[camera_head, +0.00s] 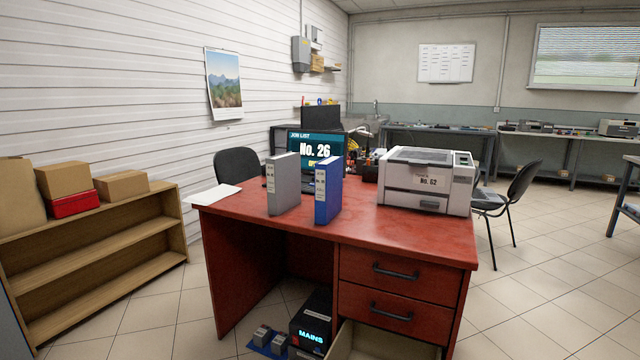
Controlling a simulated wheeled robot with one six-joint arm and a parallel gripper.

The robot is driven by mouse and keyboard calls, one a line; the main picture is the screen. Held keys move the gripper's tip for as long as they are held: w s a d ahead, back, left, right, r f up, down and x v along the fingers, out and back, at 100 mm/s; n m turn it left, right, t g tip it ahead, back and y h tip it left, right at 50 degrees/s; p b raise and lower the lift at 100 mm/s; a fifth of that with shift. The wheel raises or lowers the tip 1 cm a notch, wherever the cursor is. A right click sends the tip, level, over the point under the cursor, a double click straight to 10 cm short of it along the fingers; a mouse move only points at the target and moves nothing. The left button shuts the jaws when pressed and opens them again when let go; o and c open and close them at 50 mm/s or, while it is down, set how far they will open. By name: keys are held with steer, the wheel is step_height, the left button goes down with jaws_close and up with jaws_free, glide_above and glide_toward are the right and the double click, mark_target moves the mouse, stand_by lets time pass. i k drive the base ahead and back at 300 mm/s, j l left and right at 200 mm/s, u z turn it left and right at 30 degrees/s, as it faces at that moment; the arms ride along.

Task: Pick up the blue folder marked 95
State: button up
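A blue folder (328,190) stands upright on the red desk (370,235), left of the middle of its top. Its spine has a white label; the number on it is too small to read. A grey folder (284,184) stands upright just to its left, apart from it by a narrow gap. My gripper is not in view.
A printer (428,180) marked No. 62 stands right of the folders. A monitor (316,148) showing No. 26 is behind them. A drawer (380,340) low on the desk is open. A wooden shelf (100,240) with boxes stands left. Chairs stand behind and right.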

mark_target(329, 171)
steer(key=i+j+z, duration=0.25)
steer(key=i+j, duration=0.15)
steer(key=i, duration=0.15)
steer(key=i+j+z, duration=0.25)
steer(key=i+j, duration=0.2)
steer(key=i+j+z, duration=0.25)
steer(key=i+j, duration=0.3)
steer(key=i+j+z, duration=0.25)
steer(key=i+j, duration=0.15)
steer(key=j, duration=0.35)
